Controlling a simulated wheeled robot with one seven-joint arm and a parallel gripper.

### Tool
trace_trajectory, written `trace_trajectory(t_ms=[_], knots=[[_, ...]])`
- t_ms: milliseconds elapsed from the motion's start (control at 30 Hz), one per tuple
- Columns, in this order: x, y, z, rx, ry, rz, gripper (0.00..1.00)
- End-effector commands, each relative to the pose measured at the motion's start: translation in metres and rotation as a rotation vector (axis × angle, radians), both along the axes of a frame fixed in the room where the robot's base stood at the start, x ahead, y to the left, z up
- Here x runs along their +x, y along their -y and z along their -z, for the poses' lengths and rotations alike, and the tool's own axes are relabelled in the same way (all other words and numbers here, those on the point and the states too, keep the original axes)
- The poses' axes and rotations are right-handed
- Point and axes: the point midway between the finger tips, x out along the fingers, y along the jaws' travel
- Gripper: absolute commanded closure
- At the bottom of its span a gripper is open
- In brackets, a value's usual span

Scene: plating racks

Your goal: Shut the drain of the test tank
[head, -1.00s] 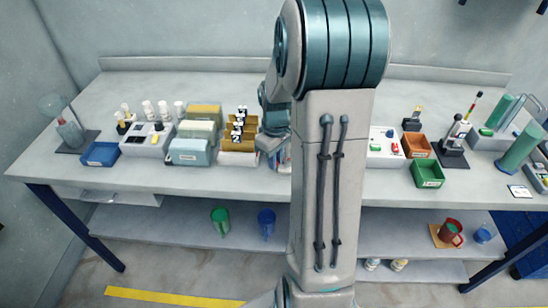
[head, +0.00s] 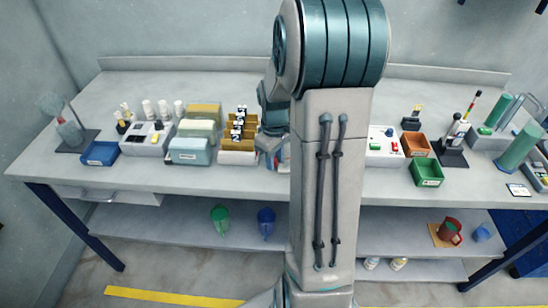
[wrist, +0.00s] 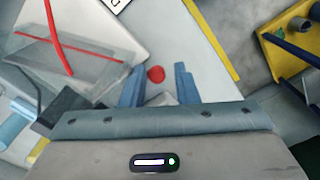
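In the wrist view, a clear-walled tank (wrist: 88,68) with a red line across it stands at the upper left; I take it for the test tank. A small round red knob (wrist: 156,74) lies on a pale surface to its right; I cannot tell if it is the drain's control. My gripper (wrist: 160,67) has its two blue fingers apart, one on each side of the red knob. I cannot tell whether they touch it.
In the wrist view a yellow rack (wrist: 283,62) with dark round parts stands at the right. A red tube-like strip (wrist: 55,37) runs at the upper left. In the head view, brown card boxes (head: 238,143) are left of my arm; an orange bin (head: 416,144) and green bin (head: 427,173) are right.

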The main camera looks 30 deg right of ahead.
Motion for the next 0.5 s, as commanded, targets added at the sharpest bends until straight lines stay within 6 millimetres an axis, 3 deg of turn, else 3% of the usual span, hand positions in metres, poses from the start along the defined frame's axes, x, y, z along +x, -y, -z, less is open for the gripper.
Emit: trace_trajectory(t_ms=[267, 500], knots=[[0.002, 0.005, -0.011, -0.009, 0.010, 0.004, 0.63], [0.003, 0.001, -0.037, -0.010, 0.011, -0.002, 0.63]])
